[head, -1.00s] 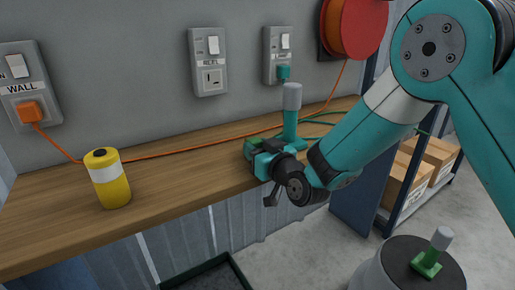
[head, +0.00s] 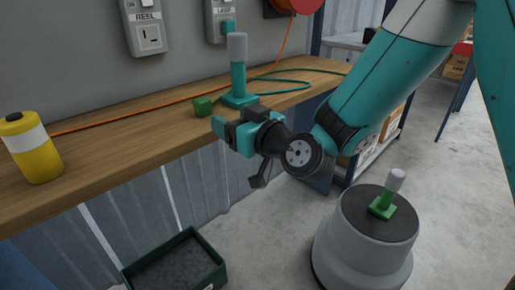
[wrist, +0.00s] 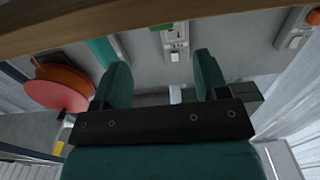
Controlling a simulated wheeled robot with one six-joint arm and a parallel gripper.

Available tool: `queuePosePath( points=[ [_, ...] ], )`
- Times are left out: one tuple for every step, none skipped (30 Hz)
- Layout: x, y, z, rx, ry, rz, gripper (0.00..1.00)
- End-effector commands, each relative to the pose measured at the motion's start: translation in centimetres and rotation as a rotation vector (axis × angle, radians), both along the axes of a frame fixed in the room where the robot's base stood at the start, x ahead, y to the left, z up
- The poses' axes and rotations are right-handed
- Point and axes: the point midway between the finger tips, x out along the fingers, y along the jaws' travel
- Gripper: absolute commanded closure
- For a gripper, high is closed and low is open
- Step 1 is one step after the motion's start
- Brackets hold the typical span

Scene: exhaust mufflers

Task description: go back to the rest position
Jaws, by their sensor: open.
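My gripper (head: 233,122) is in front of the bench's front edge in the head view, with my arm reaching in from the upper right. Its jaws are open, and in the wrist view the two teal fingers (wrist: 163,76) stand apart with nothing held between them. A small green cube (head: 203,107) lies on the bench just behind the gripper, and a teal stand with a grey top (head: 238,72) stands upright beside it. In the picture the gripper overlaps the bench edge near both; I see no clear contact.
The wooden bench (head: 120,150) holds a yellow can (head: 35,155) at left and orange and green cables. A grey drum (head: 365,240) carries a green piece with a grey top (head: 384,196). A dark green bin (head: 180,270) sits below.

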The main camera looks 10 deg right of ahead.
Motion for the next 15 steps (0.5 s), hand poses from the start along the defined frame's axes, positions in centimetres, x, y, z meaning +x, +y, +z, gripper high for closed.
queuePosePath(
  points=[
    [-1.0,-0.7,-0.8,0.002,-0.003,-0.002,0.33],
    [-1.6,-1.1,-0.8,0.002,-0.003,-0.002,0.33],
    [-2.3,-1.7,-0.8,0.002,-0.003,-0.003,0.33],
    [-2.9,-2.0,-0.7,0.002,-0.003,-0.002,0.33],
    [-3.4,-2.4,-0.7,0.002,-0.003,-0.003,0.33],
    [-4.0,-2.6,-0.6,0.002,-0.006,0.0,0.33],
    [-4.2,-2.7,-0.4,0.001,-0.008,0.003,0.33],
    [-4.4,-2.8,-0.4,0.001,-0.008,0.004,0.33],
    [-4.7,-3.0,-0.3,0.001,-0.008,0.005,0.33],
    [-4.9,-3.1,-0.3,0.001,-0.008,0.005,0.33],
    [-5.1,-3.3,-0.3,0.001,-0.007,0.005,0.33],
    [-5.3,-3.4,-0.2,-0.001,-0.006,0.005,0.33],
    [-5.5,-3.5,-0.2,0.001,-0.004,0.004,0.33],
    [-5.6,-3.6,-0.2,0.0,-0.004,0.004,0.33],
    [-5.7,-3.8,-0.1,0.0,-0.005,0.002,0.33]
  ],
)
